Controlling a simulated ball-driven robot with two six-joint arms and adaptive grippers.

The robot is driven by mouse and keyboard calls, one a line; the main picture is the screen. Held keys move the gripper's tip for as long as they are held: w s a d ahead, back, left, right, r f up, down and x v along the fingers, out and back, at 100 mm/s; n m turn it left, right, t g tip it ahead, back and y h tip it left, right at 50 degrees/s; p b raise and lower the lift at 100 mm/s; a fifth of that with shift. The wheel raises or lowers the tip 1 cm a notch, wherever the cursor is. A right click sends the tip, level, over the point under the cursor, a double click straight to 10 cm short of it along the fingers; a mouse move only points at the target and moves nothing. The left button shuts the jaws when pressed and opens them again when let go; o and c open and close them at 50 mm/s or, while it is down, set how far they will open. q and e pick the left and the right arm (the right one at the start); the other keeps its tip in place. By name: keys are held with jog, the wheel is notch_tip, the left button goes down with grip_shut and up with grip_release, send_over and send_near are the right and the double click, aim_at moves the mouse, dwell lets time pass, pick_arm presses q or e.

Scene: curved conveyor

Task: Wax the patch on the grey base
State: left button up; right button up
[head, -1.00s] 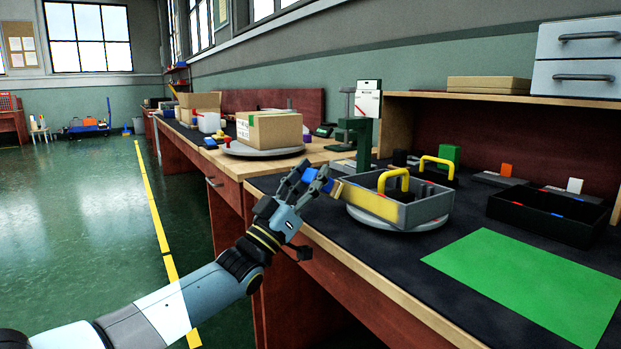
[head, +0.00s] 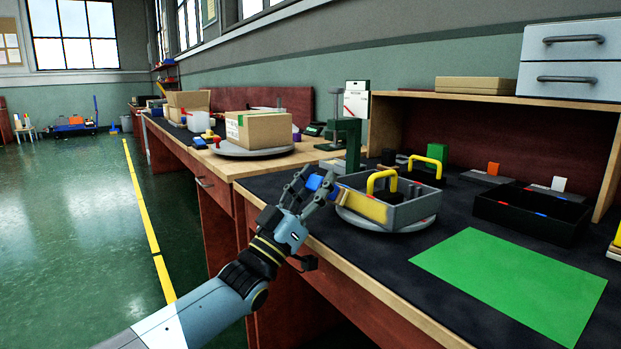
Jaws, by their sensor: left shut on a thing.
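My left gripper (head: 314,188) is at the front edge of the dark bench, shut on a small blue piece (head: 314,182) held between its fingers. Just right of the fingertips stands an open grey box (head: 411,211) with a yellow face (head: 362,207) on its front left side and a yellow handle (head: 382,174). The box sits on a round grey turntable (head: 350,217). The fingertips are very close to the box's left corner; I cannot tell whether they touch. I cannot tell which surface is the patch. My right gripper is out of view.
A green mat (head: 510,283) lies at the front right, with a black tray (head: 531,215) behind it. A green press-like stand (head: 346,135) rises behind the box. A carton (head: 258,131) sits on another turntable at left. Open floor lies left of the bench.

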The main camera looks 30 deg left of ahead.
pick_arm(q)
jog(key=shift+w+a+b, duration=0.2)
jog(key=shift+w+a, duration=0.05)
jog(key=shift+a, duration=0.4)
jog(key=shift+w+a+b, duration=0.2)
jog(key=shift+w+a, duration=0.05)
jog(key=shift+a, duration=0.35)
jog(key=shift+w+a+b, duration=0.2)
jog(key=shift+w+a, duration=0.05)
jog(key=shift+a, duration=0.4)
jog(key=shift+s, duration=0.15)
jog(key=shift+s+a+r+p, duration=0.1)
jog(key=shift+s+a+p, duration=0.1)
jog(key=shift+s+p, duration=0.2)
jog(key=shift+s+a+p, duration=0.3)
jog(key=shift+s+p, duration=0.05)
jog(key=shift+s, duration=0.4)
jog(key=shift+s+a+p, duration=0.35)
jog(key=shift+s+p, duration=0.05)
jog(key=shift+s, duration=0.35)
jog(key=shift+s+a+p, duration=0.3)
jog(key=shift+s+p, duration=0.05)
jog(key=shift+s, duration=0.4)
jog(key=shift+s, duration=0.1)
